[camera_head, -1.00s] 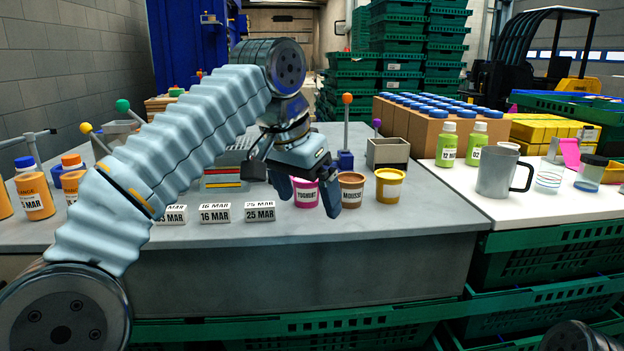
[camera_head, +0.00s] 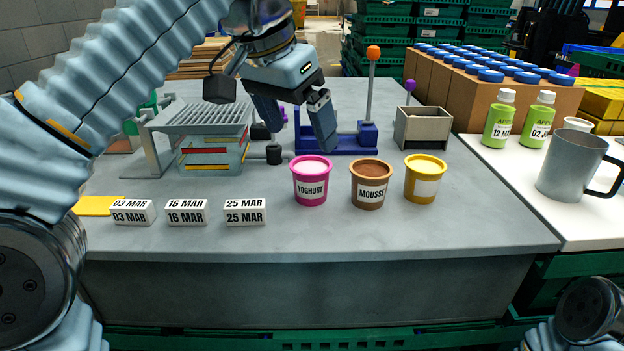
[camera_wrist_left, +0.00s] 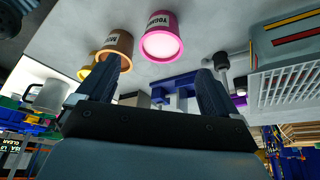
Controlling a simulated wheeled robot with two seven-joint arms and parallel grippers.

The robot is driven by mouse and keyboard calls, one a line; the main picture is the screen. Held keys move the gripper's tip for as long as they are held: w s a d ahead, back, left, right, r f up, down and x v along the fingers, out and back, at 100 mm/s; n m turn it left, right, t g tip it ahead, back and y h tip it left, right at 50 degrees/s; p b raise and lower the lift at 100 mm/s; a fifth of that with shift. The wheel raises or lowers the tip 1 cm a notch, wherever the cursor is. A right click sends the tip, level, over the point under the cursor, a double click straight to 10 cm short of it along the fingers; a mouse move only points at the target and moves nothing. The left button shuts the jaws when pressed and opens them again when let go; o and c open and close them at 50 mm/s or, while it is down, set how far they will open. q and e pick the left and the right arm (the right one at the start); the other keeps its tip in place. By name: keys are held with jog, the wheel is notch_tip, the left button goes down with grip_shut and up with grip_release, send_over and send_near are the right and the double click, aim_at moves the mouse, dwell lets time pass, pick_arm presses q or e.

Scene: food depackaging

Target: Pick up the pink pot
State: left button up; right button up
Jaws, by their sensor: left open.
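The pink pot (camera_head: 311,183), labelled YOGHURT, stands upright on the grey table, left of the brown MOUSSE pot (camera_head: 370,186) and the yellow pot (camera_head: 424,180). My left gripper (camera_head: 300,138) is open and empty, above and behind the pink pot, fingers pointing down. In the left wrist view the pink pot (camera_wrist_left: 162,38) lies beyond the two open fingertips, apart from them. The brown pot (camera_wrist_left: 116,44) shows there beside it, near the left finger. My right gripper is not in view; a part of my right arm shows at the bottom right.
Date blocks (camera_head: 188,212) stand in a row at the left front. A grated device (camera_head: 207,139) and a blue stand with an orange-topped lever (camera_head: 368,133) are behind. A grey open box (camera_head: 423,129) sits back right. Bottles and a metal mug (camera_head: 572,166) stand on the white table. The front middle is clear.

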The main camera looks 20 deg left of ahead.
aim_at(310, 165)
pick_arm(q)
jog(key=x, duration=0.3)
jog(key=shift+f, duration=0.1)
jog(key=x, duration=0.5)
jog(key=shift+a+f, duration=0.15)
jog(key=shift+f, duration=0.05)
jog(key=shift+c, duration=0.2)
jog(key=c, duration=1)
jog(key=shift+c, duration=0.2)
